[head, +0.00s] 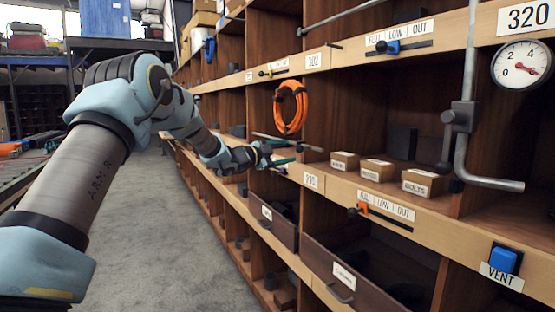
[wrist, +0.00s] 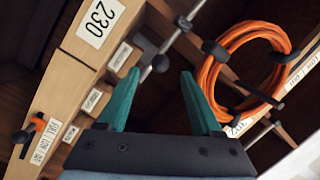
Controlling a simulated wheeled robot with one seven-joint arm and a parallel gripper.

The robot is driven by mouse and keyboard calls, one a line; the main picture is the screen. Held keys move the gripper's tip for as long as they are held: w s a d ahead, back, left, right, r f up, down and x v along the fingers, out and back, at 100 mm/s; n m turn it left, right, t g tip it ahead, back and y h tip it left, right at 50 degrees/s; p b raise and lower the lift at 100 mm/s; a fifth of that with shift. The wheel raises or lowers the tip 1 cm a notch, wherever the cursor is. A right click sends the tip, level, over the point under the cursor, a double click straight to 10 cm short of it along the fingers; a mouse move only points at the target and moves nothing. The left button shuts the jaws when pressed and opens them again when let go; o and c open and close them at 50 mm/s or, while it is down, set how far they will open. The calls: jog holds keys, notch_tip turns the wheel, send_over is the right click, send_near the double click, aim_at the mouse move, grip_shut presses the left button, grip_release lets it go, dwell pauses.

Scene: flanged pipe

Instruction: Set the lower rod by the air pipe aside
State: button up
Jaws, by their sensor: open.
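A thin grey rod (head: 306,147) sticks out from the shelf front beside my gripper (head: 279,155). In the wrist view, a rod (wrist: 172,40) with a dark collar and a round dark end runs just beyond the fingertips. I cannot tell which rod is the lower one by the air pipe. My gripper (wrist: 156,82) is open, its two teal fingers apart with nothing between them. The rod lies ahead of the fingers, not visibly between them. A coiled orange hose (head: 291,108) hangs above the gripper in the head view; the coil (wrist: 213,75) is right of the fingers in the wrist view.
Small labelled boxes (head: 378,169) stand on the shelf right of the gripper. A bent grey pipe (head: 463,145), a gauge (head: 522,66) and a blue vent button (head: 506,260) are farther right. Drawers (head: 273,223) sit below. The grey floor (head: 165,230) is clear.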

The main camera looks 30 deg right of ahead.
jog(key=a, duration=0.4)
jog(key=shift+s+b, duration=0.3)
jog(key=shift+b, duration=0.05)
jog(key=w+a+f+n+t+y+p, duration=0.1)
jog(key=w+a+f+n+t+y, duration=0.15)
jog(key=a+n, duration=0.4)
jog(key=w+a+f+n+t+y, duration=0.1)
jog(key=w+a+n+t+y, duration=0.25)
jog(key=a, duration=0.65)
jog(key=s+a+f+n+y, duration=0.1)
jog(key=a+f+n+y, duration=0.25)
jog(key=a, duration=0.45)
jog(key=s+a+f+n+y, duration=0.1)
jog(key=a+f+n+y, duration=0.2)
jog(key=a, duration=0.6)
jog(key=s+a+f+n+g+y, duration=0.1)
jog(key=s+a+f+n+g, duration=0.1)
jog(key=s+a, duration=0.4)
jog(key=s+a+f+n+g+y+p, duration=0.1)
jog(key=s+a+f+n+g+y, duration=0.1)
jog(key=s+a+n, duration=0.2)
jog(key=s+a+f+n+g+y+p, duration=0.1)
jog(key=s+a+f+n+g+y, duration=0.1)
jog(key=s+a, duration=0.7)
jog(key=s+n+g, duration=0.1)
jog(key=s+n, duration=0.1)
jog(key=s, duration=0.5)
jog(key=shift+a+f, duration=0.2)
jog(key=shift+f, duration=0.2)
